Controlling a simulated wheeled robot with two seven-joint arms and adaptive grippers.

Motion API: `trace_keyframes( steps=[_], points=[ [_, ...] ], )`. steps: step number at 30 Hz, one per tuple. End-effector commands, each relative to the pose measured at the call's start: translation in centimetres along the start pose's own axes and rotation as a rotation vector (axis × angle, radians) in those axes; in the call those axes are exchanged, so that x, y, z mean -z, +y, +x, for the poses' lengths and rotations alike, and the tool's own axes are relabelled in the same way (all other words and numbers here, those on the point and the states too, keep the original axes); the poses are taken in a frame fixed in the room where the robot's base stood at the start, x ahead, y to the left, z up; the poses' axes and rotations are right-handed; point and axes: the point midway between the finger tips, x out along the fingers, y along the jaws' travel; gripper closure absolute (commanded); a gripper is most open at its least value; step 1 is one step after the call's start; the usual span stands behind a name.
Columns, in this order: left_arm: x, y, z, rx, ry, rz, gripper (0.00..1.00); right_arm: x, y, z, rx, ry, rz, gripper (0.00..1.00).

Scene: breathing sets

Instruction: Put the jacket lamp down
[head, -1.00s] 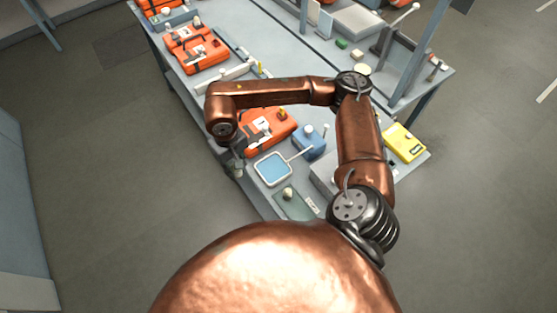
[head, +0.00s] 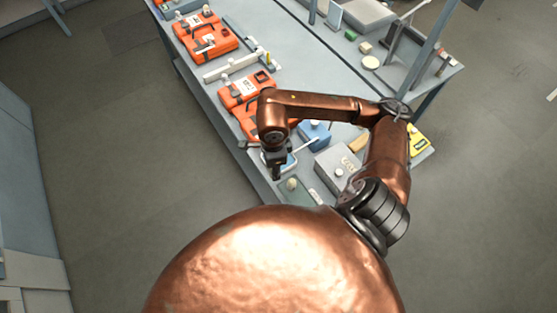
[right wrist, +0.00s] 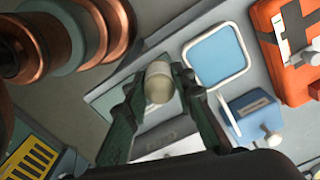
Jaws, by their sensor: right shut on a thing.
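My right gripper (head: 279,170) hangs over the near end of the bench, in front of the blue pad with a white rim. In the right wrist view its two dark fingers (right wrist: 163,80) are shut on a small cream, rounded piece, which I take to be the jacket lamp (right wrist: 157,86). A flat greenish plate (right wrist: 103,98) lies below and behind it. In the head view a small pale knob-like piece (head: 291,184) shows at this plate. The blue pad (right wrist: 215,58) is right of the fingers. My left gripper is not in view.
Orange cases (head: 208,40) line the bench's left side. A blue box (head: 316,133) with a pale knob and a grey box (head: 335,165) stand close to my right gripper. A yellow case (head: 420,142) lies at the right edge. Open grey bench top (head: 290,60) lies farther back.

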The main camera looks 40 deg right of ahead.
Motion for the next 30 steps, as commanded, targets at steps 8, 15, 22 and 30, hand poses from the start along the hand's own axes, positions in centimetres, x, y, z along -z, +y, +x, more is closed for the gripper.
trace_keyframes(
  steps=[8,15,22,30],
  points=[
    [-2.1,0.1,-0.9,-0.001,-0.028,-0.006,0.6,3.2,2.0,0.0,-0.003,0.001,0.617,1.0],
    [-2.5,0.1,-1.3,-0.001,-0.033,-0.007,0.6,5.0,3.0,-0.1,-0.002,0.001,0.965,1.0],
    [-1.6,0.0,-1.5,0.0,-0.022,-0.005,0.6,5.2,1.7,0.5,-0.003,0.0,1.056,1.0],
    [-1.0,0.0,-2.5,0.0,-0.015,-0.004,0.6,4.8,-4.5,3.1,-0.005,0.0,1.056,1.0]
  ],
)
